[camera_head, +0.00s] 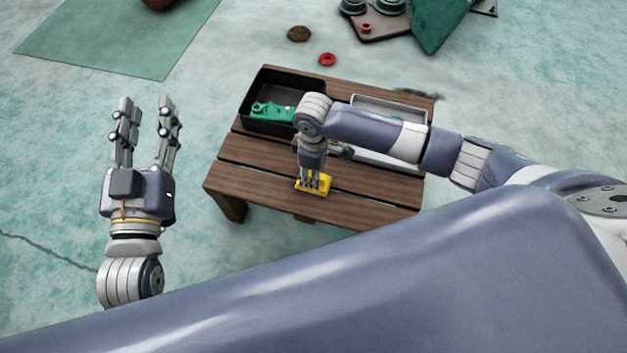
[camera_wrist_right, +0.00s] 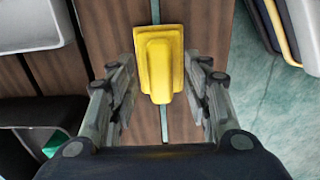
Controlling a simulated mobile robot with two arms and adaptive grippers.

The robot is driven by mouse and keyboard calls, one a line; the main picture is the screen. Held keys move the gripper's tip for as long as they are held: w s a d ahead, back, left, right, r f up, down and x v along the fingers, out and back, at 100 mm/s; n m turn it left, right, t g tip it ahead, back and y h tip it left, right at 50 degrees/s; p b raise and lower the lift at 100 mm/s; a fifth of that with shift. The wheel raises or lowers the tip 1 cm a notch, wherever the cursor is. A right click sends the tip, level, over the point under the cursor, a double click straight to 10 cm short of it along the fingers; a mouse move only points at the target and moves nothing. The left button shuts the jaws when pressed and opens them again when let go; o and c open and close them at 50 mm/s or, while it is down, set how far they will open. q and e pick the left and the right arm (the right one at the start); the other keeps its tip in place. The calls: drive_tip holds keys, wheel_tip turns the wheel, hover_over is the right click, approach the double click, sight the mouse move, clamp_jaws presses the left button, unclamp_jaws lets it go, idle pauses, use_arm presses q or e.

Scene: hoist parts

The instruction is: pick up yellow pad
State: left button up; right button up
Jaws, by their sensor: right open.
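The yellow pad (camera_head: 325,184) lies on the wooden slatted table (camera_head: 262,184) near its front edge. In the right wrist view the yellow pad (camera_wrist_right: 159,66) shows a raised block on a wider base, over a gap between slats. My right gripper (camera_head: 314,188) points down at the pad and hides part of it. In the wrist view its open fingers (camera_wrist_right: 160,92) stand on either side of the pad, with space visible on both sides. My left gripper (camera_head: 144,103) is open and empty, off the table's left side.
A black bin (camera_head: 246,118) with a green part (camera_head: 271,111) stands at the table's back left. A light grey tray (camera_head: 375,158) is at the right, partly behind my right arm. A red ring (camera_head: 327,59) and a brown disc (camera_head: 299,33) lie on the floor behind.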

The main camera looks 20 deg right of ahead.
drive_tip(key=shift+f, duration=0.8)
use_arm(q)
drive_tip(key=r+t, duration=0.1)
drive_tip(key=r, duration=0.1)
drive_tip(key=r+t, duration=0.1)
drive_tip(key=shift+s+d+r, duration=0.15)
drive_tip(key=shift+s+r, duration=0.2)
drive_tip(key=shift+s, duration=0.05)
use_arm(e)
drive_tip(key=shift+c, duration=0.6)
clamp_jaws()
use_arm(q)
drive_tip(key=shift+f, duration=0.15)
use_arm(e)
drive_tip(key=shift+r, duration=0.15)
